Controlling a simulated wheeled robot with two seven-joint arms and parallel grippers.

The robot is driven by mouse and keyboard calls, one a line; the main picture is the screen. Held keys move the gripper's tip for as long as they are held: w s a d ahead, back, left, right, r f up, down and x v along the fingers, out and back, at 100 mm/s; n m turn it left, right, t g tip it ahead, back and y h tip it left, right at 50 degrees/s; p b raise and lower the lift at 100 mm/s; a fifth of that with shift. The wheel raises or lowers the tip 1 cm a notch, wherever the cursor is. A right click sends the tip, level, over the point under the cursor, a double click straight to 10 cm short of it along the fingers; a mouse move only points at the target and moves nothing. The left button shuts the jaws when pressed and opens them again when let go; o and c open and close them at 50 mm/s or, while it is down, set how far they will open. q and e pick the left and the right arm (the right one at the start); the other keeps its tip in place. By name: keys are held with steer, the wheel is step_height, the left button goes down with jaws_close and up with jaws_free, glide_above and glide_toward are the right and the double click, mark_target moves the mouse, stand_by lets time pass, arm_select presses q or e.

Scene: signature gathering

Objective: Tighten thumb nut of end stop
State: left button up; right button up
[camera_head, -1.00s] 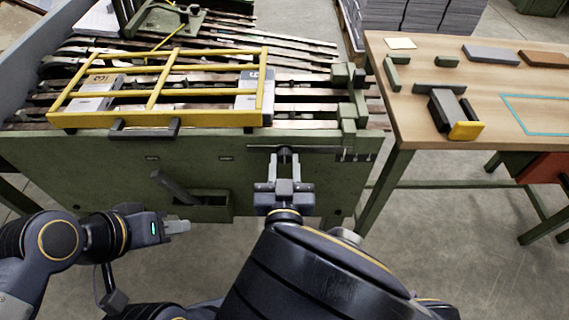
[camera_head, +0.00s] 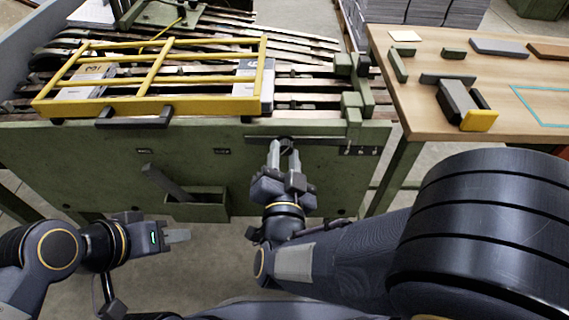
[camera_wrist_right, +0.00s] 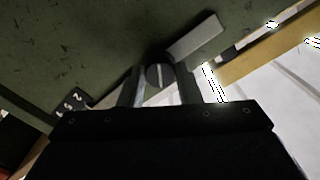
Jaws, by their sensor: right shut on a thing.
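The dark round thumb nut (camera_head: 286,142) sits on the front of the green machine, at a metal bar (camera_head: 330,138). In the right wrist view the thumb nut (camera_wrist_right: 159,75) shows a light slot line across its face. My right gripper (camera_head: 284,152) is shut on it, one finger on each side, and its wrist is rolled. In the right wrist view the fingers of my right gripper (camera_wrist_right: 159,84) flank the nut. My left gripper (camera_head: 178,236) hangs free in front of the machine at lower left; whether its fingers are apart is unclear. Which part is the end stop is unclear.
A yellow frame (camera_head: 150,106) with paper stacks lies on the machine's slats. Green blocks (camera_head: 352,105) stand at its right end. A small green bin (camera_head: 197,205) with a lever is on the front panel. A wooden table (camera_head: 430,125) with tools stands at right.

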steer(key=m+b, duration=0.6)
steer(key=m, duration=0.1)
steer(key=shift+f+b, duration=0.2)
steer(key=shift+b, duration=0.2)
steer(key=shift+r+m+b, duration=0.1)
steer(key=shift+m+b, duration=0.4)
steer(key=shift+m, duration=0.4)
steer(key=shift+r+m+b, duration=0.1)
steer(key=shift+m+b, duration=0.25)
steer(key=shift+m, duration=0.75)
steer(key=o, duration=1)
steer(key=shift+c, duration=0.2)
